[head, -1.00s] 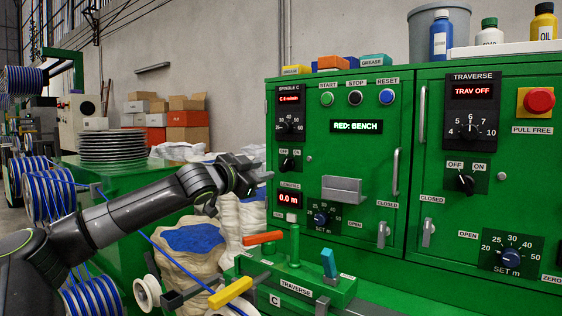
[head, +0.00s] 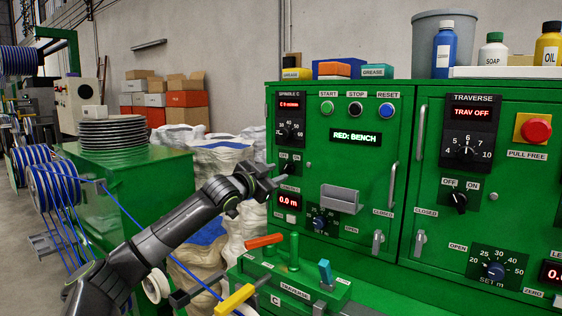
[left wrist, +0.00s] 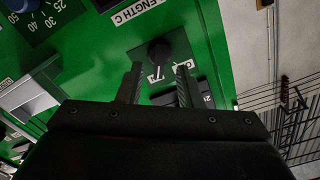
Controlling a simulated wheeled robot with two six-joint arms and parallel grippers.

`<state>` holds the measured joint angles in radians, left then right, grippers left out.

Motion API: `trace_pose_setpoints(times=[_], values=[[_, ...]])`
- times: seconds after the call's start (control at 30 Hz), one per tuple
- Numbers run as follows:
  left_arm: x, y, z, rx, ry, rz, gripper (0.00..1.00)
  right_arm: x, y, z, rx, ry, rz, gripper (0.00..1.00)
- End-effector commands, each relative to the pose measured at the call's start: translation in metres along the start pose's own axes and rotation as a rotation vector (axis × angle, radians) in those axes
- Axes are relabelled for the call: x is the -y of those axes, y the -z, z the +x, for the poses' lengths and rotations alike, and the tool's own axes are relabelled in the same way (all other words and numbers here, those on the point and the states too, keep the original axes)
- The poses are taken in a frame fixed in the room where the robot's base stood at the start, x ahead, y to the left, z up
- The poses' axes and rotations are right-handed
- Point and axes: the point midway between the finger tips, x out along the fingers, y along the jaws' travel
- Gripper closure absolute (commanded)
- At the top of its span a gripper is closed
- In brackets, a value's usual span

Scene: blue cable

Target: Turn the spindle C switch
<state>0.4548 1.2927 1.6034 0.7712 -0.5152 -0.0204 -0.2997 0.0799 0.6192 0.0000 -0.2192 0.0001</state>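The SPINDLE C switch is a black rotary knob on a dark plate (head: 291,158) marked OFF and ON, at the green cabinet's left edge below the SPINDLE C dial. The gripper partly covers that area in the head view. In the left wrist view the knob (left wrist: 159,50) stands just beyond the fingertips, between their lines, on its upside-down labelled plate. My left gripper (head: 268,180) is in front of the cabinet by the switch; in the left wrist view (left wrist: 159,82) its two fingers are apart with nothing between them. I cannot tell whether they touch the plate. My right gripper is not in view.
Below are the length display (head: 289,202) and a SET knob (head: 320,222). A grey holder (head: 340,198) juts from the cabinet. Blue cable (head: 180,262) runs behind the arm.

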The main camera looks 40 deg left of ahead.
Motion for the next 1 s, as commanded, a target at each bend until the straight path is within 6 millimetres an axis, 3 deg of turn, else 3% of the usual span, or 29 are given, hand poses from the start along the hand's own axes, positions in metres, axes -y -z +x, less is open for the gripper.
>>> trace_pose_setpoints(times=[0.03,0.3,0.7,1.0], values=[[0.001,0.005,0.005,0.0,-0.003,-0.005,0.67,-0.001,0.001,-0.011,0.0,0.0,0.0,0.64],[0.001,0.002,0.027,0.0,0.001,-0.003,0.67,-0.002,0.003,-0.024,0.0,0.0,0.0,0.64],[-0.001,0.0,0.032,0.001,-0.001,0.001,0.67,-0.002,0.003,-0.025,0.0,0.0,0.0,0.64],[-0.001,0.0,0.032,0.001,-0.001,0.001,1.0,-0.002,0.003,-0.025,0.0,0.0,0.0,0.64]])
